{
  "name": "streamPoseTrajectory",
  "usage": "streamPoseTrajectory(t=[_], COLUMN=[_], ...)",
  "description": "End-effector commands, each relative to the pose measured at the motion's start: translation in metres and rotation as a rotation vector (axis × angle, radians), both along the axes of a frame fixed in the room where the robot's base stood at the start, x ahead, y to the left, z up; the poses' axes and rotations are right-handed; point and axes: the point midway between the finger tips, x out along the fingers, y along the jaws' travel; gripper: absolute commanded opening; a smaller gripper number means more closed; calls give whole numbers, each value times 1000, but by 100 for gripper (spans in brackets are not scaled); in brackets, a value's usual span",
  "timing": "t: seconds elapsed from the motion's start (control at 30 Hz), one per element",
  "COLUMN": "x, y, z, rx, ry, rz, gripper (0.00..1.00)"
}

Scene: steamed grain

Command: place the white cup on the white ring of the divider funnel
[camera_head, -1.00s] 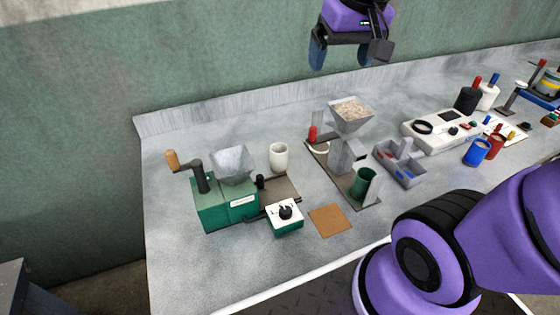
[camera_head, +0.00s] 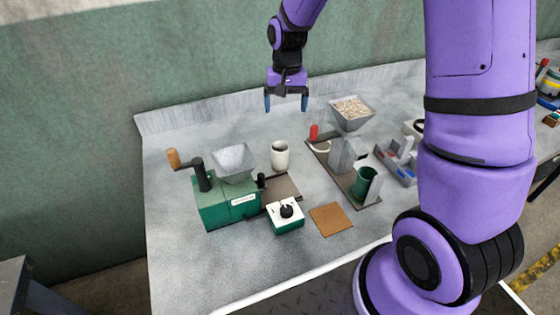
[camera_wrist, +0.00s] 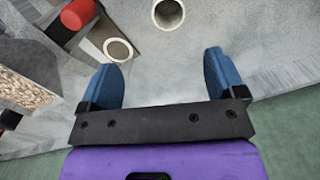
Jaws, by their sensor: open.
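The white cup (camera_head: 280,156) stands upright on the bench, just right of the green crank machine; its open mouth shows at the top of the wrist view (camera_wrist: 168,14). The divider funnel has a grain-filled hopper (camera_head: 352,112) over a dark base plate. My gripper (camera_head: 286,102) is open and empty, pointing down above and behind the cup. Its blue fingers (camera_wrist: 165,60) are apart and touch nothing.
The green crank machine (camera_head: 225,205) with a grey hopper stands left of the cup. A small green dial box (camera_head: 286,218) and a brown square pad (camera_head: 331,219) lie in front. A green cup (camera_head: 364,181) stands on the divider's base. The bench behind the cup is clear.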

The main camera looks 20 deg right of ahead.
Motion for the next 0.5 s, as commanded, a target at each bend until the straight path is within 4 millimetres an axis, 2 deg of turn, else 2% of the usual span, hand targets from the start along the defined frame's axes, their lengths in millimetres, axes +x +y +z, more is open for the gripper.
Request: streamPoseTrajectory(t=[0.03,0.13,0.3,0.5], x=[5,12,18,16], y=[1,3,5,6], z=[-15,-34,-52,-74], rx=[2,6,9,9], ry=[20,44,62,68], rz=[-10,-28,-44,-46], gripper=[89,89,89,89])
